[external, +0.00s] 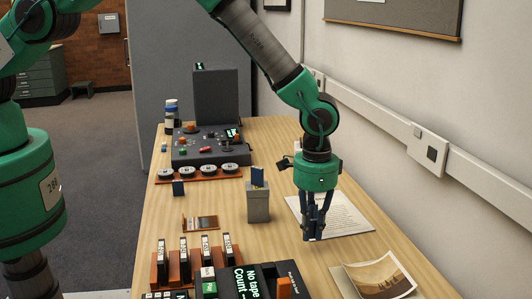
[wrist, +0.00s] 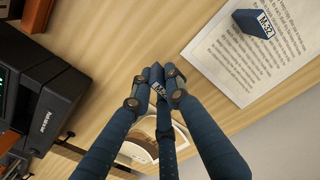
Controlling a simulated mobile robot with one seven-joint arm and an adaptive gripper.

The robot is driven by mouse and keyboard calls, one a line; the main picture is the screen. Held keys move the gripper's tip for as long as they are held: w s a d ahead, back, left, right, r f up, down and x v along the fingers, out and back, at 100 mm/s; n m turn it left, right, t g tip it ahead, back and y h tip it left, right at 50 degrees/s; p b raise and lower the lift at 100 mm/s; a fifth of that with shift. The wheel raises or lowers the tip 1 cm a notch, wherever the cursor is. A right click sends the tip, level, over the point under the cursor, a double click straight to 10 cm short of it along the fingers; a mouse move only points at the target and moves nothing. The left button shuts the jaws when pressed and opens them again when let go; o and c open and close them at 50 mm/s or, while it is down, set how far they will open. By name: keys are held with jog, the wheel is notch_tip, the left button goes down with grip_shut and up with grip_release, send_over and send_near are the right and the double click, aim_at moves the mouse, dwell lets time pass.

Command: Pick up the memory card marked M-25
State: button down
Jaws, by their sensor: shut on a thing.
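My gripper (external: 312,237) points down over the right side of the wooden table. In the wrist view, my gripper (wrist: 158,84) has its fingers closed around a small blue memory card (wrist: 158,88). A white label shows on that card, but I cannot read it fully. Another blue card (wrist: 255,23), marked M-32, lies on the printed sheet (wrist: 215,62).
A grey console (external: 205,140) stands at the back, with a rack of round reels (external: 198,172) in front. Upright cartridges (external: 184,255) and a display reading "No tape" (external: 250,280) stand at the front. A photograph (external: 380,275) lies at the right. The wall borders the table's right side.

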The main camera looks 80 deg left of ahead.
jog(key=s+a, duration=0.1)
jog(key=s, duration=0.3)
jog(key=s+a+r, duration=0.1)
jog(key=s, duration=0.3)
jog(key=s+a, duration=0.2)
jog(key=s, duration=0.3)
jog(key=shift+s+r, duration=0.1)
jog(key=shift+r, duration=0.1)
jog(key=shift+s+a, duration=0.1)
dwell(0.3)
